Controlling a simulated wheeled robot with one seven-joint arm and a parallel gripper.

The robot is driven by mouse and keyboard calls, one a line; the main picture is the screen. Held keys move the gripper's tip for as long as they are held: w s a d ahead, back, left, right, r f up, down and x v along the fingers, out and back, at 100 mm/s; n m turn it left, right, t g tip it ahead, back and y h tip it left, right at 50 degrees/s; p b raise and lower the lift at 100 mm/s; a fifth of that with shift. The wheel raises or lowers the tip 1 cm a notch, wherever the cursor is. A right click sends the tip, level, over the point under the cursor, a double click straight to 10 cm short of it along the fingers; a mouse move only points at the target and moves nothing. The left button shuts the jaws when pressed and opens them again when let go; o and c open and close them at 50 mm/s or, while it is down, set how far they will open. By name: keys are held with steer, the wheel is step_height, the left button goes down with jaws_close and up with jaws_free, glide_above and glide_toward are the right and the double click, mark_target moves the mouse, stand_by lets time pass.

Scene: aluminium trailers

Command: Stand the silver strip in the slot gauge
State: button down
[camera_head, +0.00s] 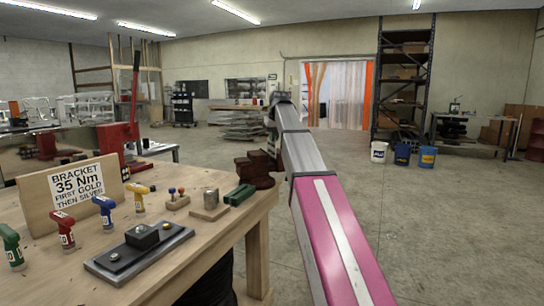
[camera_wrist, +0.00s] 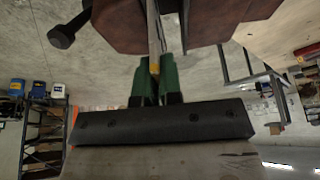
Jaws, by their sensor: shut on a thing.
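In the wrist view, my gripper (camera_wrist: 155,76) has two green fingers closed on a thin silver strip (camera_wrist: 154,35). A small orange-yellow patch shows at the strip's near end. The strip runs away from the fingers to the dark red vise (camera_wrist: 125,22); I cannot tell whether the vise grips it. In the head view, the vise (camera_head: 256,168) sits at the bench's far right corner, and my arm hides most of my gripper. A small wooden block with a grey top piece (camera_head: 210,203) stands on the bench; I cannot tell whether it is the slot gauge.
The wooden bench (camera_head: 190,182) also holds a sign (camera_head: 75,195), several coloured drivers, a dark plate with a block (camera_head: 140,245), a peg stand (camera_head: 177,199), green bars (camera_head: 240,194) and a red lever press (camera_head: 122,135). Open floor lies right of the bench.

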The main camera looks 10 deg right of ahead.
steer(key=shift+r, duration=3.25)
